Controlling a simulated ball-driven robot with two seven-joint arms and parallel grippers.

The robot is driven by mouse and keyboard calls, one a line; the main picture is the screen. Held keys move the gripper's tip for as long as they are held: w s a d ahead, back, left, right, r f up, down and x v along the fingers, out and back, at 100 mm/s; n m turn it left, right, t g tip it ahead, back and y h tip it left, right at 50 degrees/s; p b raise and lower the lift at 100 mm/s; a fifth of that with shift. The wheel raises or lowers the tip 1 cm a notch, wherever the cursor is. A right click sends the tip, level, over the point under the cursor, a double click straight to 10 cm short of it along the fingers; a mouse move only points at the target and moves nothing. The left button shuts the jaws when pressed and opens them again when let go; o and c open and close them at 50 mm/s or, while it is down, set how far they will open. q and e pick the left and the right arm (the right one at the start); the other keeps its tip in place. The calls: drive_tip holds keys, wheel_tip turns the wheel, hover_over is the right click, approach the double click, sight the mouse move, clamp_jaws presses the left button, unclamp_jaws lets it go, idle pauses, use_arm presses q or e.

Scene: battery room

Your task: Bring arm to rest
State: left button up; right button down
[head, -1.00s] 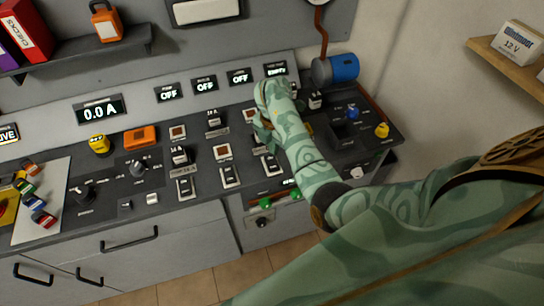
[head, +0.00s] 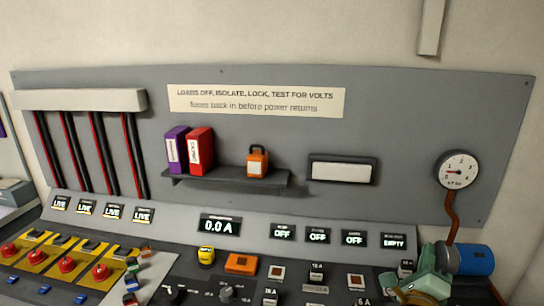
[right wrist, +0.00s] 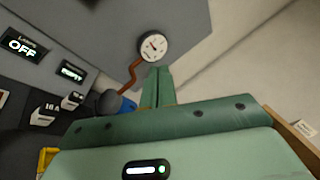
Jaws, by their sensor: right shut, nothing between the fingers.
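My right gripper (head: 425,285) shows at the lower right of the head view, green and partly cut off by the bottom edge. It is in front of the panel's right end, close to the blue cylinder (head: 474,259). In the right wrist view its green fingers (right wrist: 157,86) are together with nothing between them, pointing toward the round gauge (right wrist: 154,46). The gauge also shows in the head view (head: 457,171). My left gripper is not in view.
The sloped console holds several switches, an orange block (head: 241,263) and a yellow knob (head: 206,256). A shelf (head: 225,181) carries binders and an orange padlock (head: 257,162). A brown pipe (head: 451,220) runs down from the gauge. A wooden shelf edge (right wrist: 292,136) shows at right in the wrist view.

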drive_tip(key=s+a+n+t+y, duration=0.2)
drive_tip(key=a+n+t+y, duration=0.2)
drive_tip(key=a+n+y, duration=1.2)
drive_tip(key=s+a+f+n+g, duration=0.2)
drive_tip(key=s+f+n+g, duration=0.5)
drive_tip(key=n, duration=0.6)
drive_tip(key=s+d+f+n+g+h, duration=0.4)
drive_tip(key=s+d, duration=0.1)
drive_tip(key=s, duration=0.2)
drive_tip(key=s+d+f+n+g+h, duration=0.3)
drive_tip(key=s+d+n+h, duration=0.15)
drive_tip(key=s, duration=0.25)
drive_tip(key=s+a+f+m+g+y+b, duration=0.1)
drive_tip(key=s+a+f+g+y+b, duration=0.15)
drive_tip(key=f, duration=1.35)
drive_tip(key=s+a+f+g+y+b, duration=0.1)
drive_tip(key=s+a+f+b, duration=0.15)
drive_tip(key=f, duration=1.35)
drive_tip(key=s+d+f+m+g+y+b, duration=0.1)
drive_tip(key=s+f+m+g+b, duration=0.1)
drive_tip(key=s+f, duration=1.5)
drive_tip(key=shift+s+f+m+g, duration=0.45)
drive_tip(key=shift+s+m, duration=0.2)
drive_tip(key=shift+s, duration=0.4)
